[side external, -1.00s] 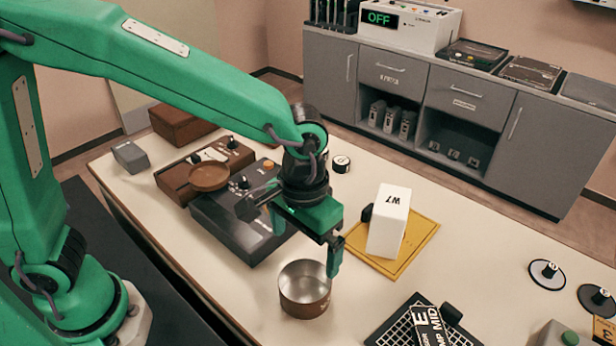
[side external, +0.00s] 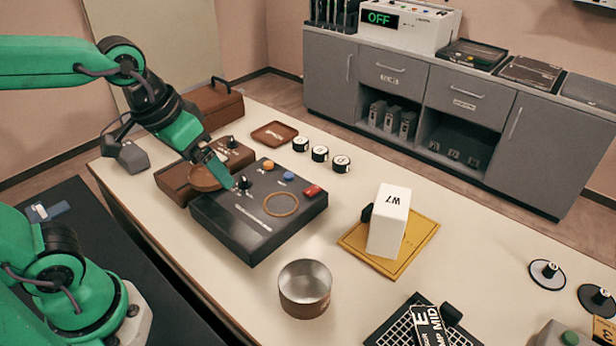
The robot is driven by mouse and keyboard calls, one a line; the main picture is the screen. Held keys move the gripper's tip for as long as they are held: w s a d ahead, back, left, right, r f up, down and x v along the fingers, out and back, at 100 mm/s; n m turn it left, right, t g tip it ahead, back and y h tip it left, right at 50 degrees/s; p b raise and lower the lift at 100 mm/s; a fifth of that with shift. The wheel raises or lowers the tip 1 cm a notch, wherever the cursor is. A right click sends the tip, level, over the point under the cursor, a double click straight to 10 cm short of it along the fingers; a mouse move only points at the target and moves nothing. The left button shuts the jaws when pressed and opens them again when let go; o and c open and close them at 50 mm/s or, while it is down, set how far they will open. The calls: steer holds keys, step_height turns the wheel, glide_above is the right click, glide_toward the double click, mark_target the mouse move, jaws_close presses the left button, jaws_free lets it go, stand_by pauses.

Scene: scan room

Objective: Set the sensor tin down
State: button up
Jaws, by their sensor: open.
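An open round metal tin (side external: 305,292) with a brown outer wall stands upright on the cream table (side external: 345,225), in front of the black control box. It looks empty, and nothing touches it. I take it to be the sensor tin. My gripper (side external: 220,178) is up and to the left of it, over the left end of the black box. My gripper is open and holds nothing that I can see. One green finger shows clearly; the other is hard to make out.
The black box (side external: 262,243) has knobs, coloured buttons and a ring outline on top. A brown unit with a round dish (side external: 206,178) lies behind my finger. A white W7 block (side external: 388,222) stands on a yellow mat (side external: 353,243). A black grid tray (side external: 392,328) lies at front right.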

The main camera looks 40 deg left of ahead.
steer(key=shift+t+y, duration=0.3)
steer(key=shift+t, duration=0.4)
steer(key=shift+s+a+r, duration=0.15)
steer(key=shift+s+a, duration=0.7)
steer(key=shift+a, duration=0.2)
steer(key=shift+s+a+r, duration=0.1)
steer(key=shift+s+a, duration=0.75)
steer(key=shift+a, duration=0.15)
